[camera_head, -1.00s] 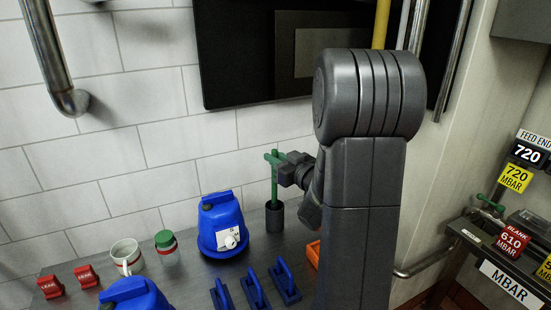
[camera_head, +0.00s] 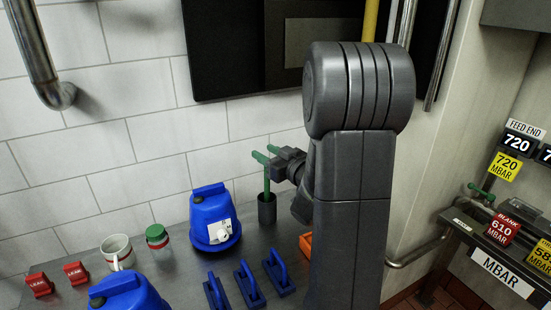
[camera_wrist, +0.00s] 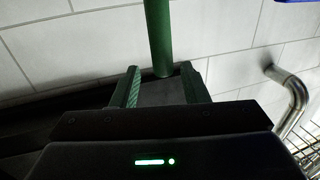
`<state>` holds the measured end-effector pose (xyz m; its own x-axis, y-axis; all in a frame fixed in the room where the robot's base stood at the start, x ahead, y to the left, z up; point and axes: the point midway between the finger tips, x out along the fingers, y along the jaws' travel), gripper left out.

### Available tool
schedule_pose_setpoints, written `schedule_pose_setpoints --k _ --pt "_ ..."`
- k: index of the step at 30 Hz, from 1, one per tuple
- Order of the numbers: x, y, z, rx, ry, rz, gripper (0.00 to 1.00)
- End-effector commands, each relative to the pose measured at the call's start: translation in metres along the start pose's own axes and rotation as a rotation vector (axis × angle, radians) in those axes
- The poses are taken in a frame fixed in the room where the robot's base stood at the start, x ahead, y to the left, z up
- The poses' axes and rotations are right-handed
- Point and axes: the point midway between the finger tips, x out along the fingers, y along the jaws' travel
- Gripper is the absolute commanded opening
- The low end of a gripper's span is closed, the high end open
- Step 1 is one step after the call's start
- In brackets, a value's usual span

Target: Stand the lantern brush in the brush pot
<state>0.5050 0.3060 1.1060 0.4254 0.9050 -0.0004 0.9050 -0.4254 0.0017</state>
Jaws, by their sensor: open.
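The lantern brush (camera_head: 267,183) shows as a green rod standing upright in the dark cylindrical brush pot (camera_head: 267,210). The pot stands on the grey counter near the tiled wall. My gripper (camera_head: 266,154) is at the upper end of the rod, reaching in from the right. Its green-lined fingers are spread. In the wrist view the brush's green rod (camera_wrist: 158,35) passes between and just beyond the fingertips of my gripper (camera_wrist: 159,68), with gaps on both sides. The brush's lower end is hidden inside the pot.
A blue lantern-like unit (camera_head: 212,218) stands left of the pot. Several blue handled blocks (camera_head: 247,284) lie in front, and an orange item (camera_head: 305,244) is partly behind my arm. A mug (camera_head: 117,252) and green-lidded jar (camera_head: 158,236) stand farther left.

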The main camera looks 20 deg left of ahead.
Motion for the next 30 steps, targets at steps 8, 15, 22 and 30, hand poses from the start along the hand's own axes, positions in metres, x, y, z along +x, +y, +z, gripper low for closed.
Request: schedule_pose_setpoints --k 8,15,22,30 --pt "-0.044 0.002 0.001 0.0 0.0 0.006 0.41" --pt "-0.091 0.002 0.001 0.0 0.001 0.006 0.41" --pt "-0.122 0.001 0.0 -0.001 0.001 0.004 0.41" --pt "-0.135 0.0 0.001 0.001 0.0 0.001 0.41"
